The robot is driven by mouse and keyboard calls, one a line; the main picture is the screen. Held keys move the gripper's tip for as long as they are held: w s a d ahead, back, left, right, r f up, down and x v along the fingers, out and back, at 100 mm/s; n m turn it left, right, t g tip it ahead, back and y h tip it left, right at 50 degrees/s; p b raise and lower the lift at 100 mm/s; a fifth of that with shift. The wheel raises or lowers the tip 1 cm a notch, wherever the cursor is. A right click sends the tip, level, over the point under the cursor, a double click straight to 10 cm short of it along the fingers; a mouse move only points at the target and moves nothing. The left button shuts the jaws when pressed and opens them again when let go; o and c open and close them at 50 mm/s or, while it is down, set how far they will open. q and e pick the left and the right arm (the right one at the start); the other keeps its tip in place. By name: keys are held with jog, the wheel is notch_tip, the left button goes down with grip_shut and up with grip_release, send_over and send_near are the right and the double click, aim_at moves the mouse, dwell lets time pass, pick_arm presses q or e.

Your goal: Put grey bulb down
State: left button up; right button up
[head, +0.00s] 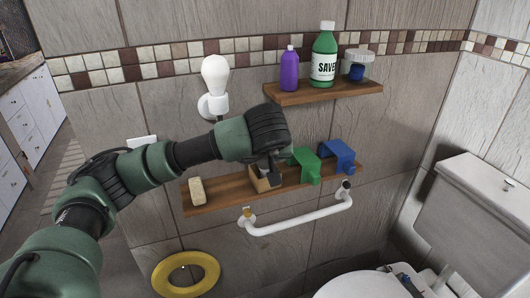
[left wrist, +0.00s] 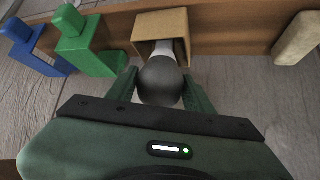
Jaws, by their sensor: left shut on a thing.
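My left gripper (head: 271,162) is above the lower wooden shelf, its fingers pointing down at a small open brown box (head: 262,183). In the left wrist view the gripper (left wrist: 160,88) is shut on the grey bulb (left wrist: 159,76), with one green finger on each side of its round dark glass. The bulb's pale base points into the opening of the brown box (left wrist: 163,22). I cannot tell whether the base touches the box's bottom. In the head view the bulb is mostly hidden by the gripper. My right gripper is not in view.
A green holder (head: 306,163) and a blue holder (head: 338,154) stand right of the box; a beige block (head: 197,190) stands left. The upper shelf (head: 320,93) holds bottles and a jar. A white bulb (head: 215,72) sits in a wall socket. A white rail (head: 295,222) runs below.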

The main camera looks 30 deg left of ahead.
pick_arm(q)
jog(key=shift+w+a+r+g+h+p, duration=0.4)
jog(key=shift+w+g+h+p, duration=0.15)
jog(key=shift+g+p, duration=0.25)
jog(key=shift+f, duration=1.05)
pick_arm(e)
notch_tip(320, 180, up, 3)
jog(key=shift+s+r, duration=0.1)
pick_arm(q)
jog(key=shift+f, duration=0.25)
jog(key=o, duration=1.1)
jog(key=shift+r, duration=0.1)
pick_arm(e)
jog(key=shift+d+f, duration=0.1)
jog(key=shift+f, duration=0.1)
pick_arm(q)
jog(key=shift+r, duration=0.1)
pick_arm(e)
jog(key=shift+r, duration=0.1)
